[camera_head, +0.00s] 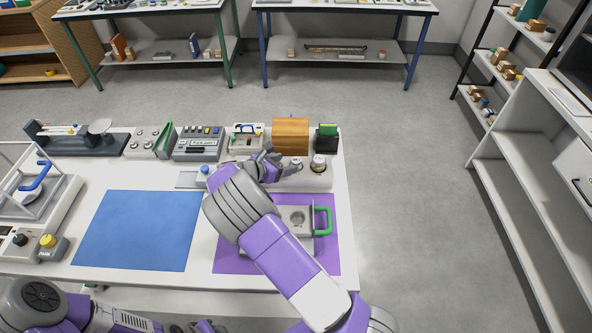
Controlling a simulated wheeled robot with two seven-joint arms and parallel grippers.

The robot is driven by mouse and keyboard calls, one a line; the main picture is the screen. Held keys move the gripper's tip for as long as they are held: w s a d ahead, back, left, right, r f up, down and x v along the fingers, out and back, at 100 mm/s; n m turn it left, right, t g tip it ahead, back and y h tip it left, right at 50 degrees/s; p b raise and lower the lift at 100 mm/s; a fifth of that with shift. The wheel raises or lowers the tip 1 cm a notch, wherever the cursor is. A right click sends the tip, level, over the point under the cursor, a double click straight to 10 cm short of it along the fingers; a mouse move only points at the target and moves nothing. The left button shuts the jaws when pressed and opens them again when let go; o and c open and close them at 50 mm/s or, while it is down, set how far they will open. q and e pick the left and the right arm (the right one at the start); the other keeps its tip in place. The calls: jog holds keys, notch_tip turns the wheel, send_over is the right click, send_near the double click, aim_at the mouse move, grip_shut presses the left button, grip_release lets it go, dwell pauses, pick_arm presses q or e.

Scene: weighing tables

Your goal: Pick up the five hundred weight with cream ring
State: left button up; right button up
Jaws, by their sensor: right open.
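Two small metal weights stand near the back right of the white table, in front of the wooden box. One weight (318,162) stands clear to the right of my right gripper. The other weight (297,165) is close beside the fingers and partly covered by them. The ring colours and markings are too small to read, so I cannot tell which is the five hundred one. My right gripper (281,165) is open over the back of the table, with nothing visibly held. My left gripper (205,327) shows only partly at the bottom edge.
A wooden box (290,135) and a dark holder with a green top (327,139) stand behind the weights. A purple mat (233,255) carries a metal tray with a green handle (322,221), partly behind my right arm. The blue mat (140,230) is empty.

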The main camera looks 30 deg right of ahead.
aim_at(296, 160)
jog(key=x, duration=0.2)
jog(key=b+x, duration=0.1)
jog(key=x, duration=0.2)
jog(key=shift+s+d+r, duration=0.2)
jog(key=shift+d, duration=0.1)
jog(key=shift+w+d+f, duration=0.2)
jog(key=shift+d, duration=0.2)
jog(key=shift+r, duration=0.1)
grip_shut()
